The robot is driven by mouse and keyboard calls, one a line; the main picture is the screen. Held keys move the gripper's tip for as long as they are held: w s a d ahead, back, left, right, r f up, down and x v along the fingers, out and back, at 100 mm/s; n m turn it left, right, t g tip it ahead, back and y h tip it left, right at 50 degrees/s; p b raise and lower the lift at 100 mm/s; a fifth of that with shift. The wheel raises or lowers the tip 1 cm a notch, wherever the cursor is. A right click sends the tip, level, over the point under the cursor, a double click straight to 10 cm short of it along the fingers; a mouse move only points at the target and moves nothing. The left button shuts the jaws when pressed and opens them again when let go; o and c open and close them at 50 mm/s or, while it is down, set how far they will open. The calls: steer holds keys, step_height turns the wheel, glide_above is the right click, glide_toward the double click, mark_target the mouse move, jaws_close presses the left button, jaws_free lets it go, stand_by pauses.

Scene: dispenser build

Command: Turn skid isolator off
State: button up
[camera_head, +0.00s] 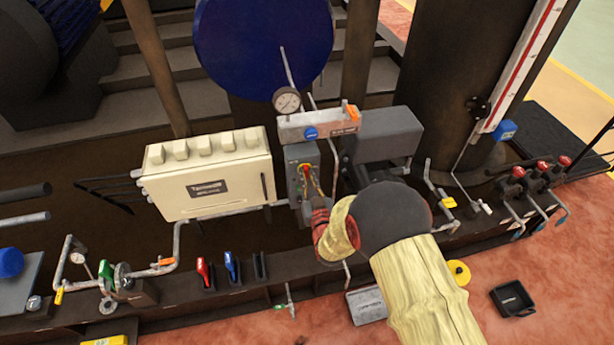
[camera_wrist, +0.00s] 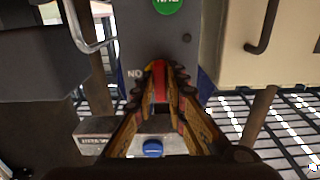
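The skid isolator is a grey box (camera_head: 296,190) on the skid frame, with a red handle on a yellow plate (camera_head: 306,174) on its front. My gripper (camera_head: 320,212) is just below and in front of the handle, partly hiding the lower box. In the wrist view, the grey isolator face (camera_wrist: 150,45) is ahead. The red handle (camera_wrist: 160,82) shows between the two finger tips of my gripper (camera_wrist: 161,92). The fingers are apart with the handle between them. I cannot tell whether they press on it.
A cream junction box (camera_head: 208,175) stands left of the isolator, and a grey box (camera_head: 388,135) to the right. Above is a panel with a blue button (camera_head: 311,133) and a gauge (camera_head: 287,100). Red and blue levers (camera_head: 230,265) stand lower left.

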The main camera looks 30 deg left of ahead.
steer(key=o, duration=0.4)
steer(key=v, duration=1.2)
stand_by(0.3)
